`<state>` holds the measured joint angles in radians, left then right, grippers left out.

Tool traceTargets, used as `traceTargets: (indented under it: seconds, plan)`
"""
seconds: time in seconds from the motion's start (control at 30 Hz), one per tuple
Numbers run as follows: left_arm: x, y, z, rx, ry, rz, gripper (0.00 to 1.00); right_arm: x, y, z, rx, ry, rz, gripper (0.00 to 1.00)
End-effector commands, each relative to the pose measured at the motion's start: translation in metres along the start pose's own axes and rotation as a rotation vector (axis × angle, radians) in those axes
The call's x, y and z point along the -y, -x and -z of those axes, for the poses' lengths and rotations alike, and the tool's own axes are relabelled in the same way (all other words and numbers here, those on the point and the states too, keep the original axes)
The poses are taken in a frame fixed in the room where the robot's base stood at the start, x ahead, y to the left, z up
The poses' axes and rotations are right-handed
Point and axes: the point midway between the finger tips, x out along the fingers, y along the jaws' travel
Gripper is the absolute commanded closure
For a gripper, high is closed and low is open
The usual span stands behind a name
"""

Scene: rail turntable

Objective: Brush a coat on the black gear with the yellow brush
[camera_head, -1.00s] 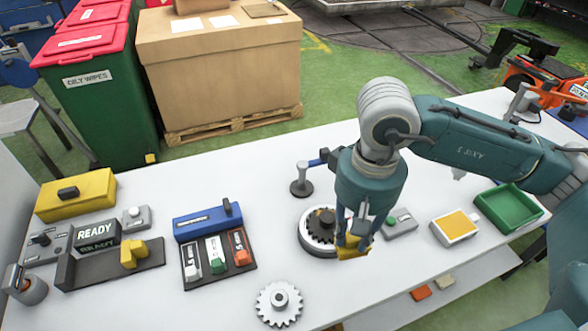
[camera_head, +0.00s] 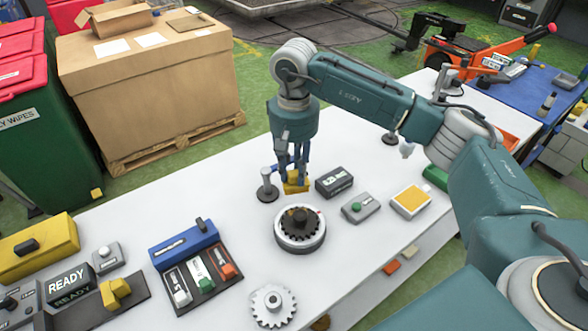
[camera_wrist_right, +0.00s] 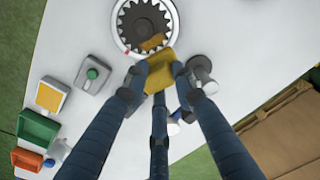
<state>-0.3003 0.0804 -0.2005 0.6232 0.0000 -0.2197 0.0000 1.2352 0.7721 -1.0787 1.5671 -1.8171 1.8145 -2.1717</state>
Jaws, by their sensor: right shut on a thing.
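The black gear (camera_head: 300,219) lies on a round light turntable (camera_head: 300,244) on the white table; its toothed edge also shows at the top of the right wrist view (camera_wrist_right: 146,20). My right gripper (camera_head: 294,174) is shut on the yellow brush (camera_head: 293,187), just behind the turntable in the head view. In the right wrist view the brush (camera_wrist_right: 160,72) sits between the fingers, and its tan tip (camera_wrist_right: 153,42) overlaps the gear's edge. I cannot tell whether the tip touches the gear. My left gripper is out of view.
A grey post (camera_head: 267,187) stands close left of the brush, and a dark display box (camera_head: 334,181) close right. A green-button box (camera_head: 361,207) and a yellow-topped box (camera_head: 410,202) lie further right. A loose grey gear (camera_head: 273,305) lies in front. A blue-backed rack (camera_head: 184,246) stands left.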

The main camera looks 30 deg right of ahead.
Motion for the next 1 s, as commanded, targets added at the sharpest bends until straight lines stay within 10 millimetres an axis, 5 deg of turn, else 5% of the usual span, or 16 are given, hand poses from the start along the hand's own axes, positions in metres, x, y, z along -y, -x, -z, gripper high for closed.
traceTargets:
  seconds: [0.23, 1.0]
  plan:
    - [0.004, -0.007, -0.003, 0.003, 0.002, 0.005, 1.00, 0.000, -0.002, 0.000, 0.000, 0.001, 0.000, 0.95]
    - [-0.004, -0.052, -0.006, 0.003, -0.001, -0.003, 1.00, 0.000, -0.058, 0.000, 0.000, 0.000, 0.000, 0.95]
